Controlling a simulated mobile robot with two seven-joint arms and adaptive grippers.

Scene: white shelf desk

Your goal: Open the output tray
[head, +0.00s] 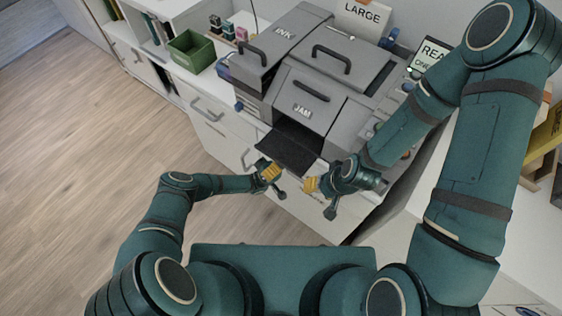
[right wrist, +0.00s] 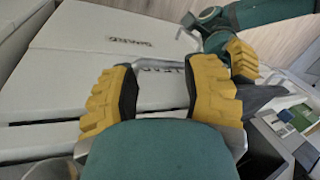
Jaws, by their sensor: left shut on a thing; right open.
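A grey printer (head: 362,75) stands on the white desk, with panels lettered INK and JAM. Its dark output tray (head: 290,152) sticks out at the front below the JAM panel. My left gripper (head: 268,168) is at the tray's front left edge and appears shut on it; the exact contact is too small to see. My right gripper (head: 311,184) is open and empty, just below and right of the tray's front edge. Its two yellow fingers also show apart in the right wrist view (right wrist: 163,90), with a yellow finger of the left gripper (right wrist: 242,60) to the upper right.
White drawers with handles (head: 208,110) lie below the desk top. A green bin (head: 192,51) stands left of the printer. A LARGE sign (head: 364,14) is behind it, and a small screen (head: 431,54) to its right. The wooden floor at left is clear.

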